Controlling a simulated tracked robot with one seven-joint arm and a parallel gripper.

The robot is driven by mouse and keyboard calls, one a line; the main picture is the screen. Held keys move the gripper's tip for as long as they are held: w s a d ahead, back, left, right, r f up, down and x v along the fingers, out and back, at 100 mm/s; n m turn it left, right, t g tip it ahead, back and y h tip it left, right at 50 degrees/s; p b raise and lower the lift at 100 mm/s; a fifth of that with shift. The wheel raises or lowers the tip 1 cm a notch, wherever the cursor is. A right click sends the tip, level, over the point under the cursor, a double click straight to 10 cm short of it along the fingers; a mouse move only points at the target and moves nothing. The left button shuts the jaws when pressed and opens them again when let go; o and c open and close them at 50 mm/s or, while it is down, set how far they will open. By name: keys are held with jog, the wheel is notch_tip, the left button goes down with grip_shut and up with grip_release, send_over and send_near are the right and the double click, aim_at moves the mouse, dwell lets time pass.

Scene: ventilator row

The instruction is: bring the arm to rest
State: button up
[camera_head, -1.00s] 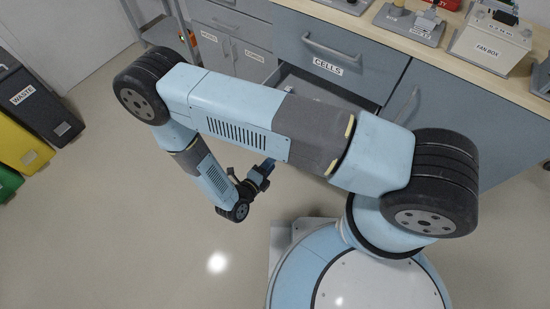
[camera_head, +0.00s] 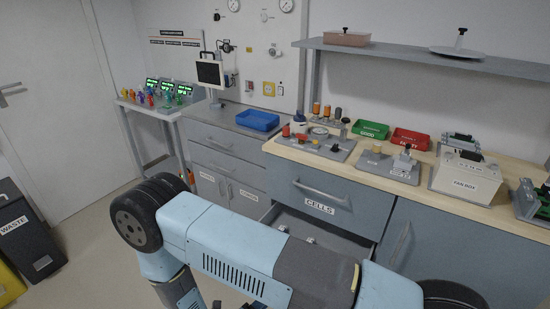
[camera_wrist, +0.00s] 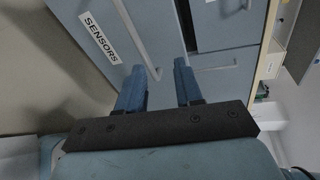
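My gripper (camera_wrist: 160,85) shows in the wrist view with its two blue fingers apart and nothing between them. Beyond the fingers is the blue-grey front of a drawer labelled SENSORS (camera_wrist: 99,37), with a long handle. In the head view my arm is folded across the lower middle, and the gripper itself is out of the picture below. The CELLS drawer (camera_head: 319,208) stands pulled out behind the arm, with small pale pieces inside; the arm hides part of it.
A wooden counter (camera_head: 505,205) holds green (camera_head: 370,129) and red (camera_head: 410,138) trays, fixtures and a fan box (camera_head: 466,178). A blue tray (camera_head: 257,120) stands on the grey cabinet. A WASTE bin (camera_head: 25,235) is at the left. Bare floor shows between bin and cabinets.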

jog(key=w+d+r+m+g+h, duration=0.1)
jog(key=w+d+r+m+g, duration=0.15)
jog(key=r+m, duration=0.45)
jog(key=w+d+r+m+g, duration=0.2)
jog(key=w+r+m+g, duration=0.2)
jog(key=r, duration=0.6)
jog(key=w+d+r+m+g+h, duration=0.1)
jog(key=w+d+r+m+g, duration=0.25)
jog(key=r+m, duration=0.35)
jog(key=d+r+m+g+y, duration=0.1)
jog(key=d+r+m+y, duration=0.1)
jog(key=d+r+m, duration=0.45)
jog(key=d+r+m+g+y, duration=0.1)
jog(key=d+r+m+y, duration=0.15)
jog(key=r, duration=0.65)
jog(key=s+d+r+m+t+y, duration=0.2)
jog(key=s+d+r+m+y, duration=0.1)
jog(key=s+d+r+m, duration=0.2)
jog(key=s+d+r+m+t+y, duration=0.3)
jog(key=s+d+r+m, duration=0.3)
jog(key=s+r+m, duration=0.3)
notch_tip(320, 180, up, 5)
jog(key=m+y, duration=0.1)
jog(key=m, duration=0.2)
jog(key=shift+f+m, duration=0.15)
jog(key=shift+m, duration=0.25)
